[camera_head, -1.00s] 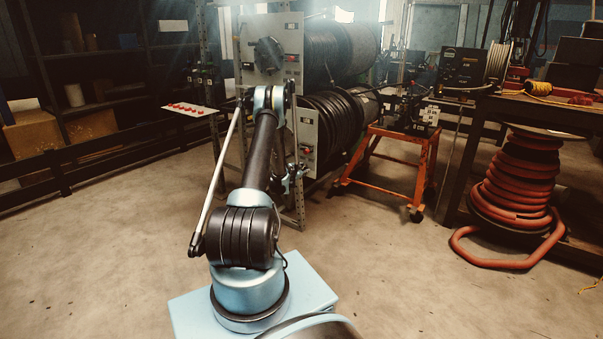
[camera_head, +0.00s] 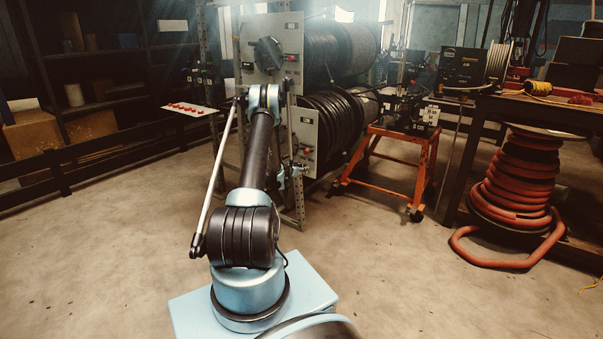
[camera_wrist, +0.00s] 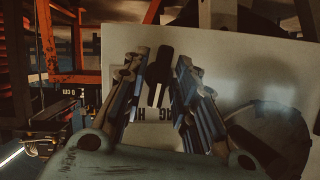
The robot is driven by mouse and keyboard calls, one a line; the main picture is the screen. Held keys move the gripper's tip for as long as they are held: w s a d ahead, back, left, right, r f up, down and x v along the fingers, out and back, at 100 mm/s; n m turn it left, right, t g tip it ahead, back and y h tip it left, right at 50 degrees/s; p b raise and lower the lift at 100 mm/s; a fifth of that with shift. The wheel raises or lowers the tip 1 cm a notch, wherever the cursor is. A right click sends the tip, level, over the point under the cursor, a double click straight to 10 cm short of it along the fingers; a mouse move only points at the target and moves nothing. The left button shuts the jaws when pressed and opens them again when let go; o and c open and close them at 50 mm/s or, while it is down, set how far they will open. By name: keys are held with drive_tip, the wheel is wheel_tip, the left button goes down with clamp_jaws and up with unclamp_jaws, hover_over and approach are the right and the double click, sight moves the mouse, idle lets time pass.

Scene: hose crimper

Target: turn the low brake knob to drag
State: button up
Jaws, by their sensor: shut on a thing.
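The low brake knob (camera_wrist: 159,68) is a black bar-shaped handle in the wrist view, standing out from a pale panel (camera_wrist: 230,65). My gripper (camera_wrist: 160,75) has one finger on each side of the knob and is shut on it. White labels on the panel, partly hidden by the fingers, show black lettering too small and covered to read fully. In the head view the lower reel panel (camera_head: 306,133) shows behind my arm, but my arm hides the knob and my gripper there.
A larger black knob (camera_head: 267,54) is on the upper panel (camera_head: 285,30). Black hose reels (camera_head: 335,118) stand right behind the panels. An orange stand (camera_head: 398,160) and a red hose coil (camera_head: 515,190) are to the right. The floor in front is clear.

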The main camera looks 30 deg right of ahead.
drive_tip(key=shift+w+a+n+g+h, duration=0.15)
drive_tip(key=shift+n+g+h, duration=0.2)
drive_tip(key=shift+n+g, duration=0.7)
drive_tip(key=shift+w+a+n+g+h, duration=0.1)
drive_tip(key=shift+n+g+h, duration=0.35)
drive_tip(key=shift+n, duration=1.1)
drive_tip(key=o, duration=0.8)
drive_tip(key=shift+c, duration=0.2)
drive_tip(key=shift+d, duration=0.1)
drive_tip(key=v, duration=1.2)
drive_tip(key=shift+w, duration=0.3)
drive_tip(key=shift+f, duration=0.1)
